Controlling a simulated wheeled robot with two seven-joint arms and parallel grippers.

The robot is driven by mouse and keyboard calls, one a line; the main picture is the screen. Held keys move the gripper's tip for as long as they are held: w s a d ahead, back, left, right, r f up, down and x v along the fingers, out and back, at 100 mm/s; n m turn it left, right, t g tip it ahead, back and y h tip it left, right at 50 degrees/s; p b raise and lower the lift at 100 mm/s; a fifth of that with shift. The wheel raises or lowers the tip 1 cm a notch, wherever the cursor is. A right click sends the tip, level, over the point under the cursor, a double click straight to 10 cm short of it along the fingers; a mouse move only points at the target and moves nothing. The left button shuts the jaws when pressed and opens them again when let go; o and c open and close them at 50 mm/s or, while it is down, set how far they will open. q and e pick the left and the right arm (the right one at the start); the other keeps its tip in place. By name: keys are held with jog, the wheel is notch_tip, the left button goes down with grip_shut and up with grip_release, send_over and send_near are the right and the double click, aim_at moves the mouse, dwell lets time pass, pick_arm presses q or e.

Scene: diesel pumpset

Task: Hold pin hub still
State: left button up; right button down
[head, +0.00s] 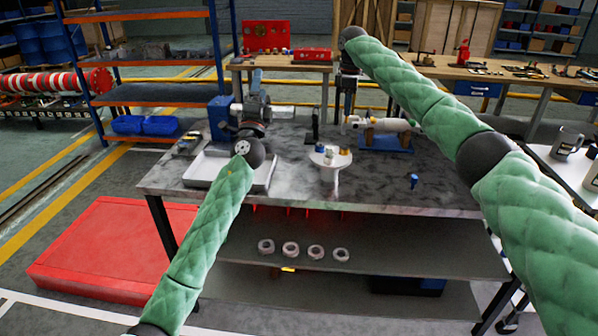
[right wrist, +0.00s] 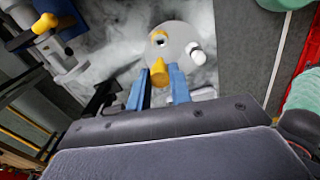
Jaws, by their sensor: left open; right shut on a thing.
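The pin hub (head: 328,158) is a white round disc on a stem, standing upright on the grey workbench. Its disc also shows in the right wrist view (right wrist: 182,42), with a dark hole and a white peg. A yellow pin (right wrist: 159,72) at the disc's edge sits between the blue fingers of my right gripper (right wrist: 158,80), which is shut on it. In the head view my right gripper (head: 346,108) hangs behind the hub, its tips hard to make out. My left gripper (head: 254,112) is open by the blue and grey machine; its fingers are partly unclear.
A white tray (head: 205,174) lies left of the hub. A white pump (head: 385,124) on a blue stand is at the right. A small blue part (head: 413,180) lies on the bench top (head: 370,190). Several white rings (head: 290,249) rest on the shelf below.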

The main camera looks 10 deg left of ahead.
pick_arm(q)
jog(key=w+d+f+m+g+h, duration=0.3)
jog(key=d+f+m+h, duration=0.2)
jog(key=m+h, duration=0.5)
jog(key=m+g, duration=1.4)
jog(key=m, duration=0.2)
send_near(323, 172)
jog(key=shift+w+a+r, duration=0.2)
jog(key=shift+r, duration=0.55)
jog(key=shift+s+d+f+m+y, duration=0.1)
jog(key=shift+s+f+m+y, duration=0.2)
jog(key=shift+f, duration=0.15)
jog(key=x, duration=1.2)
jog(key=shift+s, duration=0.1)
jog(key=shift+c, duration=1.2)
jog(key=shift+c, duration=0.5)
grip_shut()
